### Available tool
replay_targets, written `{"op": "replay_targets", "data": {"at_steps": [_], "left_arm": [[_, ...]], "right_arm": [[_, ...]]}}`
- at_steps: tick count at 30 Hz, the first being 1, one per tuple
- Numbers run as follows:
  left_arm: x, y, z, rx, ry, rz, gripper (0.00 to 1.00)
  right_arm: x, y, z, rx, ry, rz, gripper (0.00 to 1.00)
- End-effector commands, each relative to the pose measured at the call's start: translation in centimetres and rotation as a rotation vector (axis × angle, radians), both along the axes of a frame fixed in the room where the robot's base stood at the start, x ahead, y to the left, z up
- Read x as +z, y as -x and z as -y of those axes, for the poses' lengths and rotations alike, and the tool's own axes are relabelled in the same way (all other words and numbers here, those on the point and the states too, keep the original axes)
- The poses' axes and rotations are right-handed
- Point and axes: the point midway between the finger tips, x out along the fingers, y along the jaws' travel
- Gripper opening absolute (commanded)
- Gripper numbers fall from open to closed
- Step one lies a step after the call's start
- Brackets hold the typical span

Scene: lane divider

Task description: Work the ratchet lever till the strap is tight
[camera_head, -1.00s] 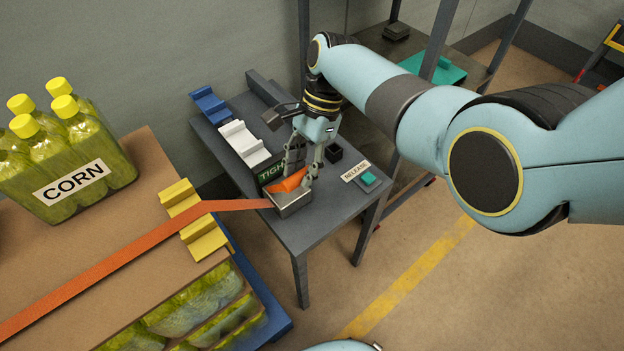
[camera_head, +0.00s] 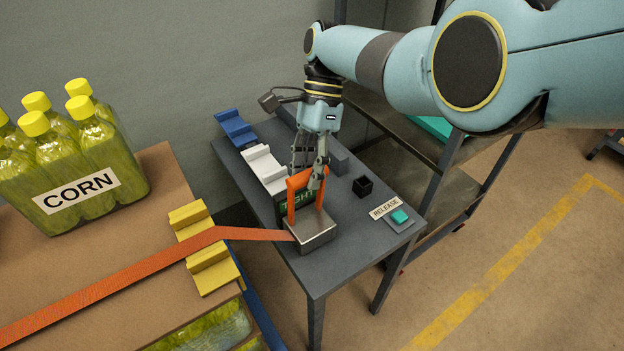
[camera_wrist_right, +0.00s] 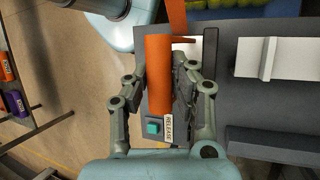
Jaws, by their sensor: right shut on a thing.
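The orange ratchet lever (camera_head: 300,183) stands raised from the grey metal ratchet housing (camera_head: 312,234) on the dark table. My right gripper (camera_head: 309,180) is shut on the lever's upper part. In the right wrist view the orange lever (camera_wrist_right: 159,75) lies between the two fingers (camera_wrist_right: 158,85). The orange strap (camera_head: 150,268) runs from the housing over a yellow corner piece (camera_head: 205,248) and across the brown carton top. A dark panel with green letters (camera_head: 305,199) behind the lever is partly hidden. My left gripper is in neither view.
A teal button (camera_head: 399,217) beside a RELEASE label (camera_head: 385,207) sits right of the housing. A small black box (camera_head: 362,187), a white bracket (camera_head: 265,167) and a blue bracket (camera_head: 236,130) are also on the table. CORN bottles (camera_head: 85,165) stand on the carton.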

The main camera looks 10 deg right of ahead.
Motion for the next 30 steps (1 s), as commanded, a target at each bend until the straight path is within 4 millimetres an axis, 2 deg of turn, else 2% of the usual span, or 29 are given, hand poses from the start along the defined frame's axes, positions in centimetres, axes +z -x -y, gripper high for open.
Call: {"op": "replay_targets", "data": {"at_steps": [4,19,20,24,25,30], "left_arm": [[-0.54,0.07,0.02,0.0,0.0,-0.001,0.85],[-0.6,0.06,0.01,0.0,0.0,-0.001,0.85],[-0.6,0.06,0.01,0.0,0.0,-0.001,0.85],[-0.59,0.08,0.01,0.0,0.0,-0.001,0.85],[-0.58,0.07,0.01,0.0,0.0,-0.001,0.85],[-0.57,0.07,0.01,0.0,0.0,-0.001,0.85]], "right_arm": [[-0.27,-0.16,-0.03,0.0,0.007,-0.014,0.0],[-0.26,-0.09,0.03,0.0,0.011,-0.025,0.0],[-0.26,-0.07,0.03,-0.001,0.012,-0.025,0.26],[-0.18,-0.1,0.03,-0.001,0.011,-0.026,0.44],[-0.17,-0.1,0.03,-0.001,0.011,-0.026,0.48],[-0.09,-0.12,0.01,0.0,0.011,-0.026,0.48]]}}
